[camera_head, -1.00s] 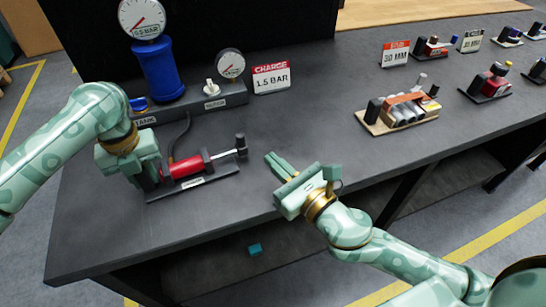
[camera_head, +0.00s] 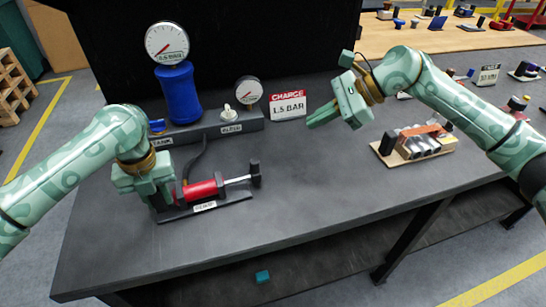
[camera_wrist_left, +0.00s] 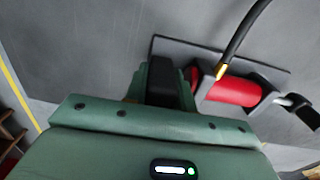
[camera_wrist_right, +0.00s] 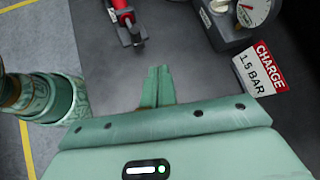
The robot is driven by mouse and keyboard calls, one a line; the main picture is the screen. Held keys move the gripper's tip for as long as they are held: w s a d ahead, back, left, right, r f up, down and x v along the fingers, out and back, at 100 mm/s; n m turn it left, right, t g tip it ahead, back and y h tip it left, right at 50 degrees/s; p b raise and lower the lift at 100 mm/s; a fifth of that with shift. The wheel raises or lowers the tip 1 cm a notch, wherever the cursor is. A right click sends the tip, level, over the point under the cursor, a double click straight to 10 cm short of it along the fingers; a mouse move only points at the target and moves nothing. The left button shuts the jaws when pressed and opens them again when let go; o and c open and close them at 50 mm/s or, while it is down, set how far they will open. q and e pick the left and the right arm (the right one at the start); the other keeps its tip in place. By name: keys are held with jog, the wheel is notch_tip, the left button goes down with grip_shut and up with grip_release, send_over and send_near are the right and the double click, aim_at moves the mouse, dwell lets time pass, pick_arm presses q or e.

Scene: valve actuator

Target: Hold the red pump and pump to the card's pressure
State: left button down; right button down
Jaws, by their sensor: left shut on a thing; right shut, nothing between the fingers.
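The red pump (camera_head: 203,189) lies on its dark base on the bench, its silver rod and black handle (camera_head: 255,173) extended to the right. My left gripper (camera_head: 160,200) is shut on the dark block at the pump's left end, also seen in the left wrist view (camera_wrist_left: 162,88). The card (camera_head: 288,106) reads "CHARGE 1.5 BAR". My right gripper (camera_head: 318,120) is shut and empty, raised right of the card and apart from the pump handle. The large gauge (camera_head: 167,43) tops the blue tank (camera_head: 179,92); the small gauge (camera_head: 248,90) stands beside the card.
A white valve knob (camera_head: 229,112) sits on the dark manifold behind the pump. A hose runs from the manifold to the pump. The bench front is clear. A teal cube (camera_head: 262,277) lies below the bench.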

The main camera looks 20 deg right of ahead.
aim_at(255, 170)
jog(key=a+f, duration=0.2)
jog(key=s+a+f+g, duration=0.1)
jog(key=a+f, duration=0.1)
jog(key=f, duration=0.1)
jog(key=a+f+m+g, duration=0.1)
jog(key=a+f, duration=0.1)
jog(key=f, duration=0.1)
jog(key=shift+s+a+f, duration=0.1)
jog(key=shift+s+a, duration=0.1)
jog(key=shift+s, duration=0.05)
jog(key=a, duration=0.3)
jog(key=shift+w+a+f, duration=0.15)
jog(key=shift+w, duration=0.2)
jog(key=shift+w+a, duration=0.1)
jog(key=shift+a, duration=0.35)
jog(key=a, duration=0.6)
jog(key=shift+s, duration=0.3)
